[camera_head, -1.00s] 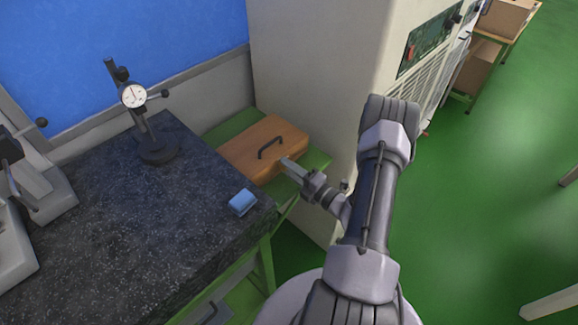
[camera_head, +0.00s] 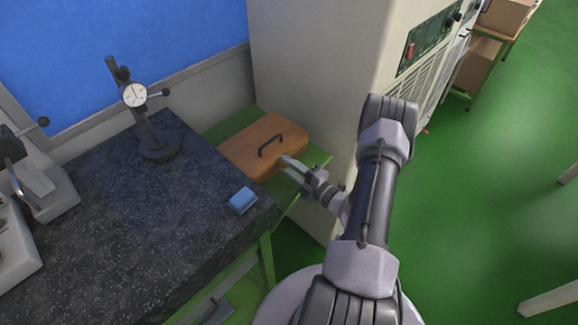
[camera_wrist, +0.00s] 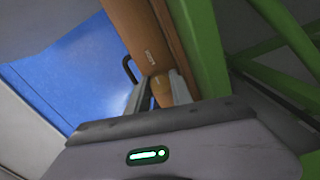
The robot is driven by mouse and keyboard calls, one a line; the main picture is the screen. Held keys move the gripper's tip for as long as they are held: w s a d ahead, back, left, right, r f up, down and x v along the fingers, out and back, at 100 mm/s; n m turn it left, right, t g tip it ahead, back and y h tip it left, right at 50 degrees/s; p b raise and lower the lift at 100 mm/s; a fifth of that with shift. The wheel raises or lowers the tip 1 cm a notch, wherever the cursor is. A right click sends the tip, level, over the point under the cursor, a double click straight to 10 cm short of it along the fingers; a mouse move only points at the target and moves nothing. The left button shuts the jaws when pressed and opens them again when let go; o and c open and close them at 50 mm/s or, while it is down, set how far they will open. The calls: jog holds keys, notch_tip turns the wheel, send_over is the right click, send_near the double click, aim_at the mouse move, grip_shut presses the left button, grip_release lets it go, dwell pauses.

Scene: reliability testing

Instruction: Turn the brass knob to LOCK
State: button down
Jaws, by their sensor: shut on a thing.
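The brass knob (camera_wrist: 161,90) is on the front side of the wooden case and sits between my fingers in the wrist view. My gripper (camera_wrist: 159,93) is shut on it, a finger on each side. The head view shows my gripper (camera_head: 288,163) at the case's right front edge; the knob is hidden there. The wooden case (camera_head: 262,150) lies flat, with a dark handle (camera_head: 271,145) on top. Small pale markings (camera_wrist: 150,57) show beside the knob in the wrist view, too small to read with certainty.
The case rests on a green bench (camera_head: 232,125). Left of it is a dark speckled stone slab (camera_head: 120,220) bearing a blue block (camera_head: 242,200) and a dial gauge on a stand (camera_head: 150,130). A tall beige cabinet (camera_head: 310,70) stands close behind the case.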

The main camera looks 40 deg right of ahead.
jog(key=c, duration=1.1)
grip_release()
jog(key=s, duration=0.5)
jog(key=s+d, duration=0.1)
jog(key=s, duration=1.1)
jog(key=shift+s+d+p, duration=0.2)
jog(key=shift+p, duration=0.2)
